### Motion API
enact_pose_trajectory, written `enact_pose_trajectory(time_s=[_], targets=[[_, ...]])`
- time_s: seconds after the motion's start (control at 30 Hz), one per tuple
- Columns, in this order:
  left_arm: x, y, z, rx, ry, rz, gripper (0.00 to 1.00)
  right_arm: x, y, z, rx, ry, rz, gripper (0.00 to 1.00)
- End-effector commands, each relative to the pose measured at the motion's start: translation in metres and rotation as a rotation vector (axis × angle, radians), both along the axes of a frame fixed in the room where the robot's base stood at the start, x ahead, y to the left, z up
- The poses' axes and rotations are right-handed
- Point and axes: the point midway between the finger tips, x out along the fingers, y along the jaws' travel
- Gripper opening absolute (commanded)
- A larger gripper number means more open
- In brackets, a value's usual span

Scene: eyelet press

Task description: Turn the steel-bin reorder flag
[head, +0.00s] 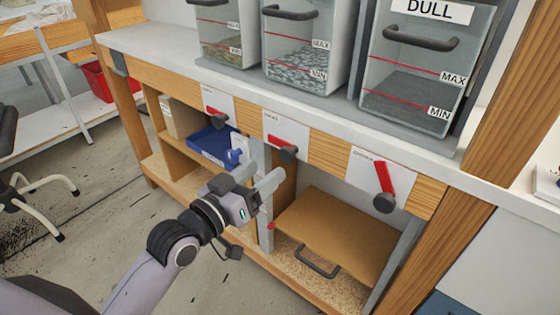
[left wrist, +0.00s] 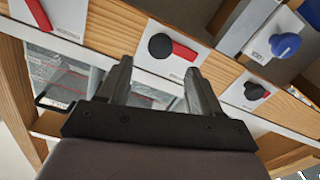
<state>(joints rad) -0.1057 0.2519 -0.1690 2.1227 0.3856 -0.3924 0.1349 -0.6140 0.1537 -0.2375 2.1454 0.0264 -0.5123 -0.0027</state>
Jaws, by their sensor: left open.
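Three red flags on black knobs are mounted on white cards along the wooden rail under the bins. The left flag (head: 211,112) and middle flag (head: 279,143) point up-left from their knobs; the right flag (head: 384,177) points nearly straight up. The bin names above the left and middle flags are cut off, so I cannot read which is steel. My left gripper (head: 261,178) is open and empty, just below and in front of the middle flag, apart from it. In the left wrist view, the middle flag (left wrist: 184,52) shows beyond the open fingers (left wrist: 158,70). My right gripper is out of view.
Clear bins stand on the shelf above: one with brassy pieces (head: 225,45), one with grey pieces (head: 305,60), one marked DULL (head: 415,75). Below are a blue tray (head: 213,148), a cardboard box (head: 182,117) and a wooden panel with a handle (head: 335,225).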

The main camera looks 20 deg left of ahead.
Motion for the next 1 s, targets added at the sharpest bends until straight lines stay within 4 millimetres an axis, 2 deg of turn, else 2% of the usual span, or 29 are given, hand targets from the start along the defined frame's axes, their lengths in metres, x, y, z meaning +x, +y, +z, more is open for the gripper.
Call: enact_pose_trajectory(time_s=[0.2,0.4,0.6,0.83,0.87,1.0], targets=[[0.028,-0.010,-0.001,-0.001,-0.002,0.001,0.65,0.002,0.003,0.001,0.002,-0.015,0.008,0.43],[0.047,-0.017,-0.001,-0.001,0.001,0.000,0.65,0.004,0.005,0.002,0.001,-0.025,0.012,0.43],[0.055,-0.021,-0.001,0.001,0.002,-0.001,0.65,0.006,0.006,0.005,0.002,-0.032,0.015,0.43],[0.056,-0.021,-0.001,0.001,0.002,-0.001,0.65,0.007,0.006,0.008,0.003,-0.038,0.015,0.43],[0.056,-0.021,0.000,0.001,0.002,-0.001,0.61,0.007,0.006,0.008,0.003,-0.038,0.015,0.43],[0.056,-0.021,-0.001,0.001,0.002,-0.001,0.16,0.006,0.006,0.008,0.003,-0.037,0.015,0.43]])
